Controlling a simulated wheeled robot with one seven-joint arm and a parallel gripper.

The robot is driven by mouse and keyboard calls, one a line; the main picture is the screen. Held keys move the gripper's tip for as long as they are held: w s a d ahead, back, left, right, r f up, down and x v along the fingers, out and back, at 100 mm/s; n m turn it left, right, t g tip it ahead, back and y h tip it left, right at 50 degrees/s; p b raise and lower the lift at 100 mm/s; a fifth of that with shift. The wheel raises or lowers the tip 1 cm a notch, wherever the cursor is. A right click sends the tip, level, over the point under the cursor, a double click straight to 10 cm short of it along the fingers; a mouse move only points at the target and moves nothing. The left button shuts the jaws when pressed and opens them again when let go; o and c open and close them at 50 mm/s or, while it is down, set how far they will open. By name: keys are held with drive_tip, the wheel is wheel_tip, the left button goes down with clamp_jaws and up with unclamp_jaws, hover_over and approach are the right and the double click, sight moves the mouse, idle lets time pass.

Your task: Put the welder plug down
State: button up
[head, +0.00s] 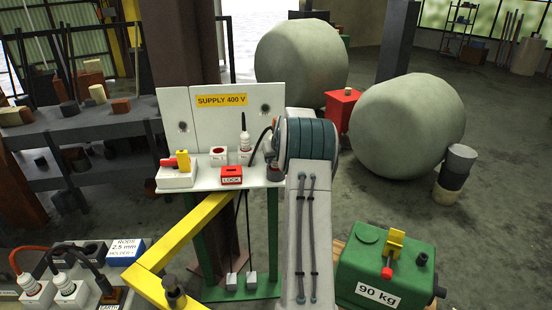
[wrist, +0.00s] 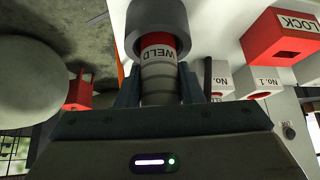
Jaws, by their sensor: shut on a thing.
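The welder plug (wrist: 159,72) shows in the wrist view, with a red band, a white band marked WELD and a ribbed grey body. A wide dark grey collar (wrist: 157,28) is at its far end. My gripper (wrist: 158,92) is shut on the ribbed body, one finger on each side. In the head view my arm and wrist stand in front of the right end of the white supply shelf (head: 205,183) and hide the gripper and the plug. I cannot tell whether the plug touches anything below it.
The shelf carries a red LOCK box (head: 231,175), a small socket box (head: 219,155), a white plug (head: 245,141) and a red-yellow switch (head: 178,165). A yellow bar (head: 185,240) crosses in front. A green 90 kg box (head: 385,270) stands at the right.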

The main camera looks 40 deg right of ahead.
drive_tip(key=shift+f, duration=0.15)
drive_tip(key=o, duration=1.1)
drive_tip(key=shift+r, duration=0.25)
drive_tip(key=b+v, duration=0.3)
drive_tip(key=v, duration=0.9)
drive_tip(key=s+a+r+n, duration=0.1)
drive_tip(key=s+a, duration=0.2)
drive_tip(key=a, duration=0.5)
drive_tip(key=s+a+r+g+y, duration=0.1)
drive_tip(key=s+a, duration=0.3)
drive_tip(key=a, duration=0.5)
drive_tip(key=s+a+r+n, duration=0.1)
drive_tip(key=s+a+r, duration=0.15)
drive_tip(key=a, duration=0.55)
drive_tip(key=s+a+f, duration=0.2)
drive_tip(key=s+a, duration=0.2)
drive_tip(key=s, duration=0.3)
drive_tip(key=s+a+f+n+g, duration=0.1)
drive_tip(key=s+a+f, duration=0.1)
drive_tip(key=s+a, duration=0.3)
drive_tip(key=s+a+f+n+g+y, duration=0.1)
drive_tip(key=s+a+f, duration=0.2)
drive_tip(key=s, duration=0.6)
drive_tip(key=shift+s+a, duration=0.35)
drive_tip(key=shift+a, duration=0.35)
